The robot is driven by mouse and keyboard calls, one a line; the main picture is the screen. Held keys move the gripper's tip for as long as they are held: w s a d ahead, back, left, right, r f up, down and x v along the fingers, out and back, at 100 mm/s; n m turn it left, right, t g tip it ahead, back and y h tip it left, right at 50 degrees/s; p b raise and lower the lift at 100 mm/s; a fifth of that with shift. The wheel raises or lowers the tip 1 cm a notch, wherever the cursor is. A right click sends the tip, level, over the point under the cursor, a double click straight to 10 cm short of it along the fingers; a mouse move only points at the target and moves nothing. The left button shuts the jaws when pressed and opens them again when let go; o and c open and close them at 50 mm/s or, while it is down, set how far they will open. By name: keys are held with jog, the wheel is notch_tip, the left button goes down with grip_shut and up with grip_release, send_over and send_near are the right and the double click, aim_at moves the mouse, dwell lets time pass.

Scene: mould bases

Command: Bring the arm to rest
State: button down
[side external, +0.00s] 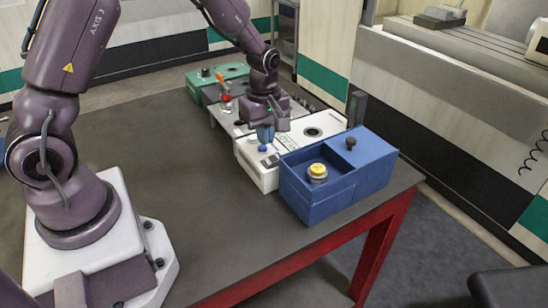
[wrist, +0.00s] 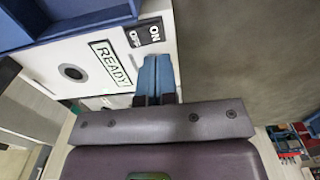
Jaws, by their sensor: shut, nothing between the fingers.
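My gripper (side external: 265,144) points down over the white base unit (side external: 262,180), in front of its rocker switch (side external: 270,161). Its blue fingers (wrist: 156,60) are shut together with nothing between them. In the wrist view the fingertips show just below the ON/OFF switch (wrist: 147,35), beside the READY label (wrist: 110,64). I cannot tell whether the tips touch the unit. My arm reaches across the dark table from the left.
A blue box (side external: 318,204) with a yellow-capped piece (side external: 317,172) and a black knob (side external: 351,143) stands right of the white unit. A green unit (side external: 202,78) and an orange-red part (side external: 221,82) are behind. The table's (side external: 150,145) middle is clear; its red-framed edge is near the blue box.

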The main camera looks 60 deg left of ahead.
jog(key=shift+r, duration=0.75)
jog(key=shift+m, duration=0.4)
jog(key=s+d+r+m+t, duration=0.2)
jog(key=s+d+r+m, duration=0.1)
jog(key=s+r+m, duration=0.5)
jog(key=s+d+r+m+t, duration=0.3)
jog(key=s+r+m, duration=0.6)
jog(key=r, duration=0.3)
jog(key=shift+s+d+t, duration=0.25)
jog(key=shift+s+t, duration=0.05)
jog(key=shift+s, duration=0.1)
